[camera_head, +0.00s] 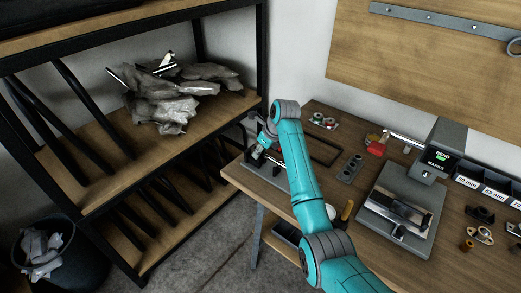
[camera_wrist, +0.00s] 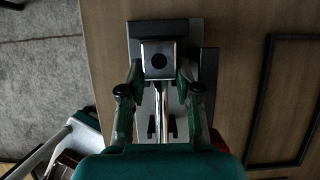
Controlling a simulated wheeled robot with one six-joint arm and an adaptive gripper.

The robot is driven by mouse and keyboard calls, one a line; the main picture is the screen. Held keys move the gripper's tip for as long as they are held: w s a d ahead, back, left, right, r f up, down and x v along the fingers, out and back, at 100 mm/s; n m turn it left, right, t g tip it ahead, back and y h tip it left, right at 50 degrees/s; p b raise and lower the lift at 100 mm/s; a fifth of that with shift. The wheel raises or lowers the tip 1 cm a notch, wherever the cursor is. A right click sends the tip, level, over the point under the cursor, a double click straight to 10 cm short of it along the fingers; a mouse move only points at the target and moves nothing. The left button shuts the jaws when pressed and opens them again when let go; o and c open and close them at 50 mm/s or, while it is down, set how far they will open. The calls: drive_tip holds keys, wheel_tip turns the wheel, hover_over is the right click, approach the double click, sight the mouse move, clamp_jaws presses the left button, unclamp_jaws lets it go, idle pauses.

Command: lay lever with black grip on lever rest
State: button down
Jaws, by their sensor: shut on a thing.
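My gripper (camera_wrist: 158,74) is at the left end of the bench, with its fingers on both sides of a grey metal block with a dark round hole (camera_wrist: 158,60). A shiny rod (camera_wrist: 157,103) runs from this block toward my palm; I take block and rod as the lever. I cannot make out its black grip. Below it is a narrow grey plate with dark upright pieces, apparently the lever rest (camera_wrist: 147,122). Whether the rod touches it is unclear. In the head view my gripper (camera_head: 262,150) is small and partly covers the plate (camera_head: 272,180).
The wooden bench (camera_head: 325,175) bears a black frame (camera_head: 322,148) right of my gripper and a grey socket strip (camera_head: 350,168). A grey fixture with a display (camera_head: 438,160) stands farther right. A shelf rack (camera_head: 262,60) stands left, with a bin (camera_head: 65,265) below.

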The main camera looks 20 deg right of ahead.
sight(271, 158)
drive_tip(key=c, duration=1.1)
unclamp_jaws()
drive_tip(key=shift+r, duration=0.1)
drive_tip(key=shift+r, duration=0.3)
drive_tip(key=v, duration=1.2)
drive_tip(key=shift+r, duration=0.25)
drive_tip(key=shift+s+f, duration=0.1)
drive_tip(key=shift+f, duration=0.05)
